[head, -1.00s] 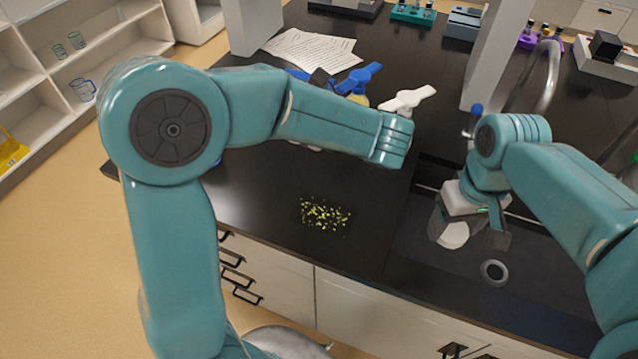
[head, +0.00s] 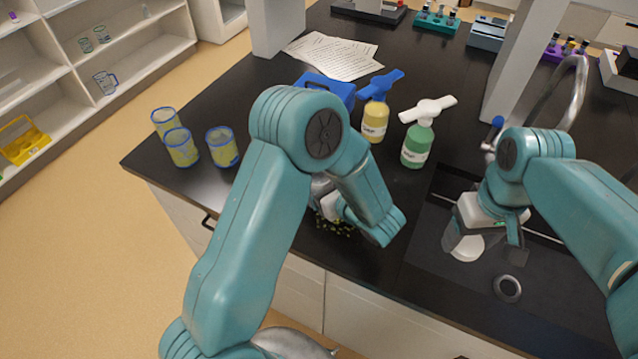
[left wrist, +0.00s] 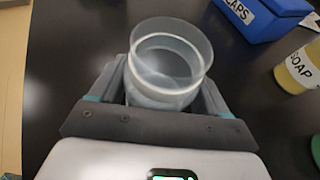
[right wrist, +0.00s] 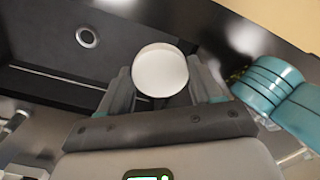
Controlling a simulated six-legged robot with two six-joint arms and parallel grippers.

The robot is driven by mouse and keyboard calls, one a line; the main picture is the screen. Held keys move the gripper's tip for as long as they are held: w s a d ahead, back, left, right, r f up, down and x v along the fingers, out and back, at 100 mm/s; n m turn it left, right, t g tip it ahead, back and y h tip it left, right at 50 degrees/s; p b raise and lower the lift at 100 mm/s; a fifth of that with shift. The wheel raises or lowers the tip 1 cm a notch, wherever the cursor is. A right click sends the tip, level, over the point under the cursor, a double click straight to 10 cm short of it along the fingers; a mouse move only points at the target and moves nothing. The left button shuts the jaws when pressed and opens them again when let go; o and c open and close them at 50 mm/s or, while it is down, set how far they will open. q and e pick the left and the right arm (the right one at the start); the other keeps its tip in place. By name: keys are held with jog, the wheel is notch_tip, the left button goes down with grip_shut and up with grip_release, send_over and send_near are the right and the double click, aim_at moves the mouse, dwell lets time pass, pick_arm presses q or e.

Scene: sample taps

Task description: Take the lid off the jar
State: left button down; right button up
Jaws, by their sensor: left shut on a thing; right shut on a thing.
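The jar (left wrist: 168,70) is a clear, round vessel with an open top; no lid is on it in the left wrist view. My left gripper (left wrist: 160,97) is shut around its sides. In the head view my left arm hides the jar and most of that gripper. A round white piece, which looks like the lid (right wrist: 160,71), is between the fingers of my right gripper (right wrist: 162,88), which is shut on it. In the head view the lid (head: 467,247) hangs from my right gripper (head: 483,240) above the sink, well apart from my left gripper.
Several yellow-blue cups (head: 222,147) stand at the counter's left.

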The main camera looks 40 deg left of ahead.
pick_arm(q)
jog(key=shift+f, duration=0.1)
jog(key=shift+f, duration=0.1)
grip_release()
